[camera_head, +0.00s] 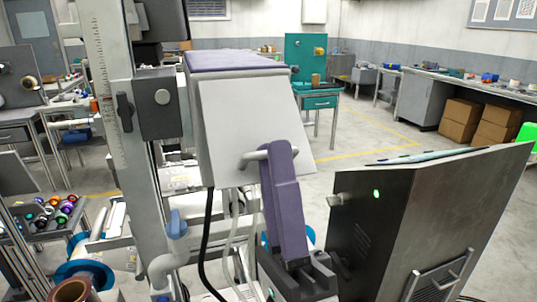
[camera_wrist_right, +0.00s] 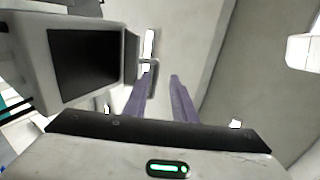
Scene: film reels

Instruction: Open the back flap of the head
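The head is a grey box (camera_head: 202,135) with a purple top (camera_head: 235,60), mounted on the tall column in the head view. Its pale flap (camera_head: 245,115) faces me and slants out toward the lower right; how far it stands off the box I cannot tell. A grey bar handle (camera_head: 250,158) sits near its lower edge; it also shows in the right wrist view (camera_wrist_right: 154,65). My right gripper (camera_head: 278,150) is at this handle, its purple fingers (camera_wrist_right: 162,78) apart. The left fingertip overlaps the handle; contact is unclear. My left gripper is out of view.
A dark cabinet (camera_head: 400,225) with a green light stands close on the right. Black and pale cables (camera_head: 209,240) hang below the head. A blue-handled lever (camera_head: 177,224) is at lower left.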

